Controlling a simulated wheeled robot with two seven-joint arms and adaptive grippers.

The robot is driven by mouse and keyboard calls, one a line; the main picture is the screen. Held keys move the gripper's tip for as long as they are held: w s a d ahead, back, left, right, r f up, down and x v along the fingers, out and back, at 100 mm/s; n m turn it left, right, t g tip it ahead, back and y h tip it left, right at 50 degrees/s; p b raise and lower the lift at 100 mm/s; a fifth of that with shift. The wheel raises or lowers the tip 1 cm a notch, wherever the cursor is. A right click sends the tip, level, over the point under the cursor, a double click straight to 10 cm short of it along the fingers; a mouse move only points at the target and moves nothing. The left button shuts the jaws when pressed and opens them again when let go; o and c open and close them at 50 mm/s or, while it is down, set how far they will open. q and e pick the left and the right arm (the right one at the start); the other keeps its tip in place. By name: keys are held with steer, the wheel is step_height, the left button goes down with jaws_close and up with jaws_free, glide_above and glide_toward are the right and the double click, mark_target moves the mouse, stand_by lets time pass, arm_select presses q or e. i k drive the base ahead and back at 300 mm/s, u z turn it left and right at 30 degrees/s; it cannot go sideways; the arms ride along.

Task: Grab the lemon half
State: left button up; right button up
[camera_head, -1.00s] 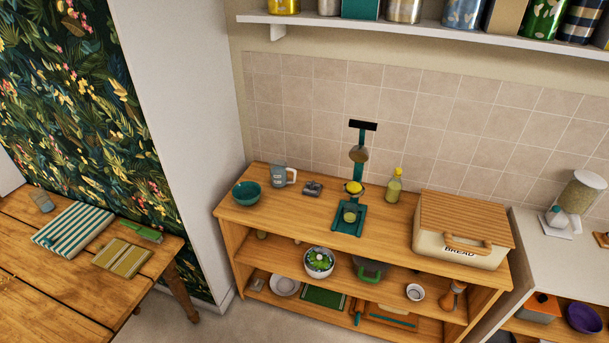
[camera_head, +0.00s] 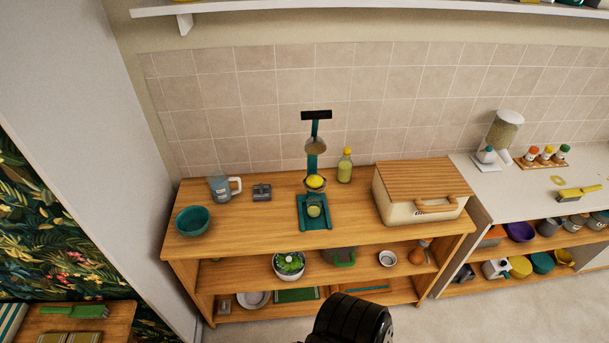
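The yellow lemon half (camera_head: 315,181) sits in the teal citrus press (camera_head: 313,150) on the wooden cupboard top, with a small glass (camera_head: 314,209) under it on the press base. The press has a black handle on top and a cup hanging above the lemon. A black part of one of my arms shows at the bottom edge, well in front of and below the lemon. No gripper fingers can be made out, and I cannot tell which arm it is.
On the cupboard top (camera_head: 250,227) stand a teal bowl (camera_head: 192,221), a measuring jug (camera_head: 221,188), a small grey item (camera_head: 262,192), a yellow-capped bottle (camera_head: 345,166) and a bread bin (camera_head: 419,193). Shelves below hold dishes. A white counter (camera_head: 505,196) adjoins at right. Bare floor lies in front.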

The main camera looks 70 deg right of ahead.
mark_target(313, 181)
steer(key=z, duration=0.45)
steer(key=i, duration=0.75)
steer(key=z, duration=0.7)
